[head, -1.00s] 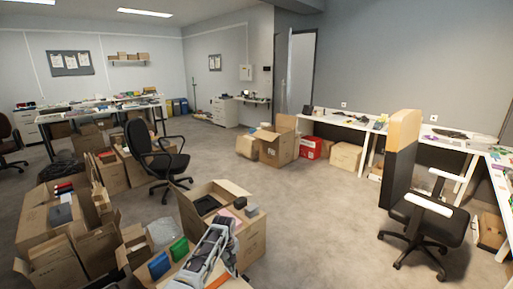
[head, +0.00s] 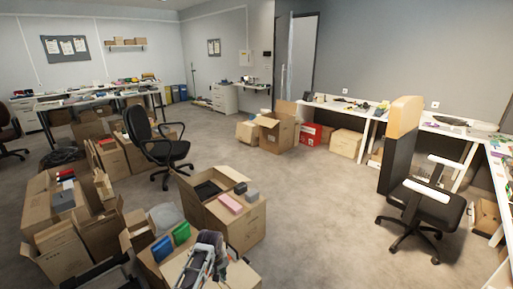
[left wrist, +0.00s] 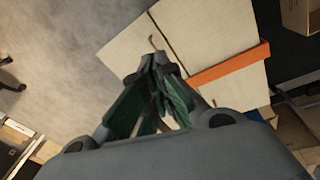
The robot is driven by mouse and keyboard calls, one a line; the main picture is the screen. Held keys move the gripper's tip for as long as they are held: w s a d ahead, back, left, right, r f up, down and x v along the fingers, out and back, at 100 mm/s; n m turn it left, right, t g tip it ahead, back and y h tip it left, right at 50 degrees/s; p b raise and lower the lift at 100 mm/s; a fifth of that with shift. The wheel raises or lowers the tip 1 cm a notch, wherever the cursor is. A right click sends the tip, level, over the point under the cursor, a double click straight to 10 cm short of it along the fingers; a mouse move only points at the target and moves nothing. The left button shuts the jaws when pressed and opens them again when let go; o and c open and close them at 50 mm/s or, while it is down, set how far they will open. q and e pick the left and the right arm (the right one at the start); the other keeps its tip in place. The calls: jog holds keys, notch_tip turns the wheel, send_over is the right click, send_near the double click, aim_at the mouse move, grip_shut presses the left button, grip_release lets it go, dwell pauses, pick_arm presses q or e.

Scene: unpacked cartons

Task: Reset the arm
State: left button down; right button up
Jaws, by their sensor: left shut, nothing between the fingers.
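My left arm's grey and white gripper (head: 217,262) shows at the bottom centre of the head view, over the cartons nearest me. In the left wrist view its dark green and grey fingers (left wrist: 157,62) meet at the tips, shut and empty. Below them lies a pale carton surface (left wrist: 215,35) with an orange strip (left wrist: 230,65); I cannot tell whether the fingertips touch it. My right gripper is in neither view.
An open carton (head: 236,225) with a pink item and grey boxes stands just beyond the gripper. Several open cartons (head: 62,252) crowd the left. Black office chairs stand at the centre (head: 160,150) and right (head: 425,205). The floor (head: 320,215) between is clear.

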pick_arm(q)
jog(key=s+a+r+m+t, duration=0.1)
jog(key=s+a+r+m, duration=0.2)
jog(key=s, duration=0.7)
jog(key=s+a+r+m, duration=0.2)
jog(key=s+r, duration=0.3)
jog(key=s, duration=0.4)
jog(key=s+a+r+m+t, duration=0.1)
jog(key=s+a+r+m, duration=0.2)
jog(key=s, duration=0.7)
notch_tip(320, 180, down, 32)
jog(key=s+a+g+y, duration=0.1)
jog(key=s+a, duration=0.1)
jog(key=s+a+f, duration=0.3)
jog(key=s+f, duration=0.6)
jog(key=s, duration=0.1)
jog(key=s+a+f+g, duration=0.1)
jog(key=s+a+f, duration=0.3)
jog(key=s+f, duration=0.6)
jog(key=shift+s+a+f, duration=0.15)
jog(key=shift+s, duration=0.3)
jog(key=shift+s+a, duration=0.1)
